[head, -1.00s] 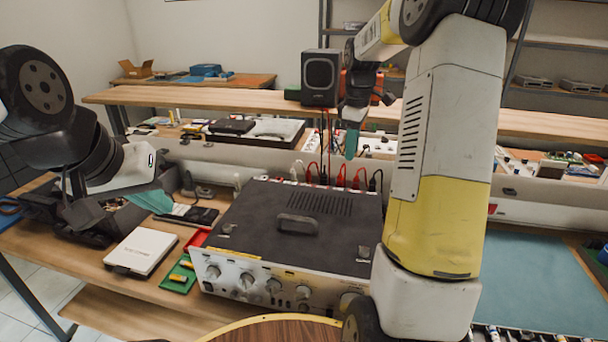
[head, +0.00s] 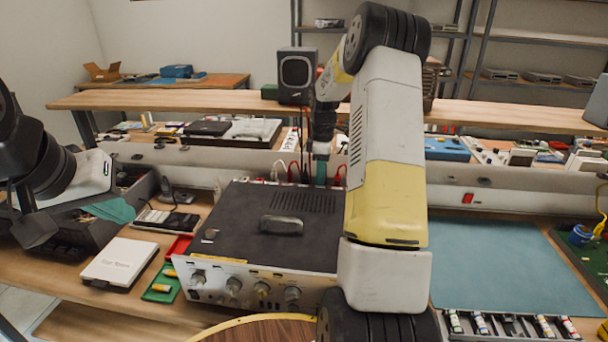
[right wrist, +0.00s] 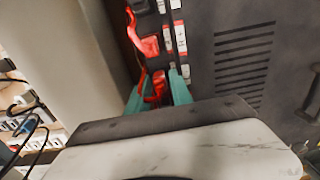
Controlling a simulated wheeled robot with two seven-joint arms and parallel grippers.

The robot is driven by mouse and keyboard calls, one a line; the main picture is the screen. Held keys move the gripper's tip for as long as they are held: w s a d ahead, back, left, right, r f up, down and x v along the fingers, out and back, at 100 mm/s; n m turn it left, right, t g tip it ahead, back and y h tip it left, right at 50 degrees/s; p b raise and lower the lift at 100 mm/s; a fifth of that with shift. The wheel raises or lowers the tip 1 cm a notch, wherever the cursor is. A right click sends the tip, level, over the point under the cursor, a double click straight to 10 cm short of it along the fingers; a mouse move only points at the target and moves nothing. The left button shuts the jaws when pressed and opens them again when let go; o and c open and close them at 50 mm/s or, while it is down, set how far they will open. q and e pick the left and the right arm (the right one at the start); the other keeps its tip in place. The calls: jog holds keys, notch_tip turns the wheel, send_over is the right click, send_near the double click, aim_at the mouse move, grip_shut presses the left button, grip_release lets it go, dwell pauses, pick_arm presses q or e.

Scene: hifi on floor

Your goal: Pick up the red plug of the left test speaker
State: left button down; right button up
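The hi-fi amplifier (head: 235,212), a dark box with a silver knobbed front, stands on the bench. Red and pale plugs line its rear edge. My right gripper (head: 321,172) points down at that rear edge, and its arm hides part of the row. In the right wrist view, its teal fingers (right wrist: 157,92) are apart with a red plug (right wrist: 158,82) between them. I cannot tell whether they touch it. Another red plug (right wrist: 145,45) sits just beyond. My left gripper (head: 110,210) is low at the left, away from the amplifier; its opening is unclear.
A dark speaker (head: 296,75) stands on the raised shelf (head: 200,100) behind, with cables hanging down. A white box (head: 119,262), a green tray (head: 161,285) and a red tray (head: 178,248) lie left of the amplifier. A teal mat (head: 510,265) lies clear at right.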

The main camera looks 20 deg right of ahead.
jog(key=c, duration=0.6)
grip_shut()
jog(key=shift+r, duration=0.1)
